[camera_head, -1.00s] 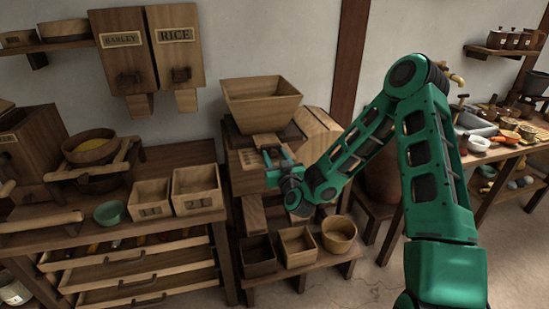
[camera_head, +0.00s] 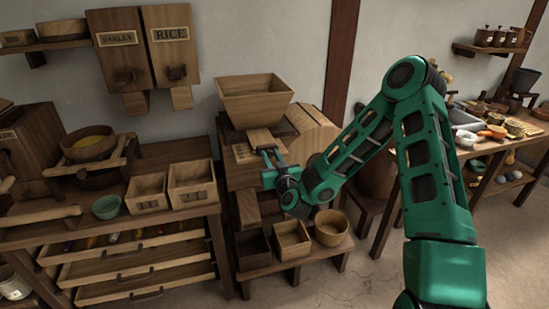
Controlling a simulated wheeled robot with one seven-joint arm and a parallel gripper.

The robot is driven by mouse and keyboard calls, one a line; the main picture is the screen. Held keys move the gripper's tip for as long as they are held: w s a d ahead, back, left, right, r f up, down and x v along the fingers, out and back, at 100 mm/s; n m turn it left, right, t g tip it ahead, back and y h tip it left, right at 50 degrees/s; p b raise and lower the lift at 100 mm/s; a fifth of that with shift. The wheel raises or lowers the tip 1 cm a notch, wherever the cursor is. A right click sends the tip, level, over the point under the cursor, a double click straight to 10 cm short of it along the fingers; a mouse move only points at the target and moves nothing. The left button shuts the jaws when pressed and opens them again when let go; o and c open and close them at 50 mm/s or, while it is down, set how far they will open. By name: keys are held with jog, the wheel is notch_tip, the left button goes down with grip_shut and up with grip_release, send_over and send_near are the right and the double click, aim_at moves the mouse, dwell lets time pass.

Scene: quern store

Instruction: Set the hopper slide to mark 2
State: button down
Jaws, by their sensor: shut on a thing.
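The wooden hopper (camera_head: 254,101) stands on the mill in the middle of the view, a wide box tapering downward. Below its front, the pale wooden hopper slide (camera_head: 262,138) sticks out toward my gripper. My gripper (camera_head: 269,166) is at the front end of the slide, and its green jaws are shut on it. The jaws partly hide the slide's end. A light panel with small dark marks (camera_head: 243,153) shows just left of the slide. The marks are too small to read, so I cannot tell which mark the slide stands at.
Below the mill, a low bench holds a dark box (camera_head: 253,250), a lighter box (camera_head: 292,239) and a round tub (camera_head: 331,228). Two bins (camera_head: 191,184) and a green bowl (camera_head: 106,207) stand on the left table. Labelled BARLEY (camera_head: 117,62) and RICE (camera_head: 169,55) boxes hang on the wall.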

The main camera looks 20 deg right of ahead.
jog(key=shift+s+a, duration=0.15)
jog(key=c, duration=1.5)
grip_release()
jog(key=shift+s, duration=0.1)
jog(key=shift+o, duration=0.2)
jog(key=s, duration=1)
jog(key=shift+s+d, duration=0.2)
jog(key=shift+s, duration=0.15)
